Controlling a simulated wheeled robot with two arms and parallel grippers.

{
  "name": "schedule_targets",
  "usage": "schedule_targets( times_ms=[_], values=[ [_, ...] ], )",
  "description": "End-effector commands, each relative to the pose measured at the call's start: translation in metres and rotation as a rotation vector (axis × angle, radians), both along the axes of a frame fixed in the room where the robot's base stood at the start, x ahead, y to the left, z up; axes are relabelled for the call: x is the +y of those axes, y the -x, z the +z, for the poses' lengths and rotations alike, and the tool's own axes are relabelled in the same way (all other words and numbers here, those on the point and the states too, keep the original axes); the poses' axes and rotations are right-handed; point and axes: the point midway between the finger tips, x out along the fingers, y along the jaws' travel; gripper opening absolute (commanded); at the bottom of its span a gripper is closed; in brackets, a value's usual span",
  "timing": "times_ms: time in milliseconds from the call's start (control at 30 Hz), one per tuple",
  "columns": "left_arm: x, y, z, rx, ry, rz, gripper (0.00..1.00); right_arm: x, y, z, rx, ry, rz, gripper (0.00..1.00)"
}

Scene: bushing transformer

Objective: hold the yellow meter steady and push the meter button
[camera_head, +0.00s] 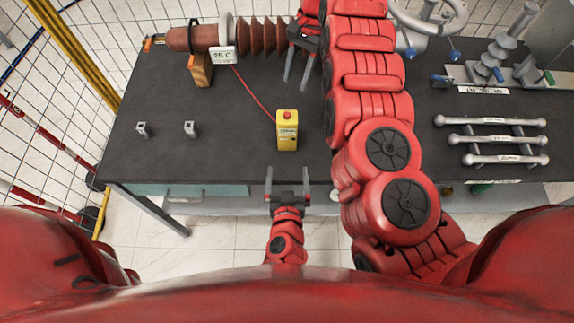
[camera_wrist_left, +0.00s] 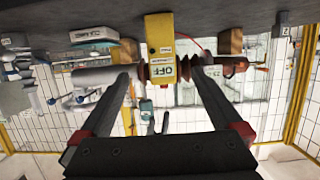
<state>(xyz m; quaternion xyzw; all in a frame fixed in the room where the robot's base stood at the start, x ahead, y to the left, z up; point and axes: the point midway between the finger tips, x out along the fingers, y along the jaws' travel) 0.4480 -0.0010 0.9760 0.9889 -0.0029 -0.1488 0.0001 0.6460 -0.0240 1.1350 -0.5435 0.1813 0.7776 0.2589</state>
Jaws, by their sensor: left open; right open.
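The yellow meter (camera_head: 287,138) stands upright on the dark table, with a red button (camera_head: 288,115) on its top. A red cable runs from near it up toward the bushing. In the left wrist view, the meter (camera_wrist_left: 160,30) shows an OFF label and lies ahead of the gap between the fingers. My left gripper (camera_head: 287,173) is open and empty at the table's front edge, just in front of the meter and apart from it. My right gripper (camera_head: 296,78) is open and empty, behind the meter, near the right end of the brown bushing.
The ribbed brown bushing (camera_head: 262,37) lies along the back, with a 25 C display (camera_head: 223,55) and a wooden block (camera_head: 200,70). Two small metal brackets (camera_head: 190,128) stand left. Metal rods (camera_head: 497,140) lie right. The table left of the meter is mostly clear.

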Motion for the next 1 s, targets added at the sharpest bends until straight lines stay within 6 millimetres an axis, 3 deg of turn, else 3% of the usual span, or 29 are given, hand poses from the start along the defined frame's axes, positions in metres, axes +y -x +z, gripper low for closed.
schedule_targets(
  times_ms=[267,700,1000],
  values=[
    [0.004,-0.027,-0.008,0.001,-0.002,0.015,1.00,0.000,0.000,0.000,0.000,0.000,0.000,0.50],
    [0.003,-0.118,-0.035,0.000,-0.003,0.011,1.00,0.000,0.000,0.000,0.000,0.000,0.000,0.50],
    [0.001,-0.158,-0.048,0.000,-0.002,0.006,1.00,0.000,0.000,0.000,0.000,0.000,0.000,0.50]
  ],
)
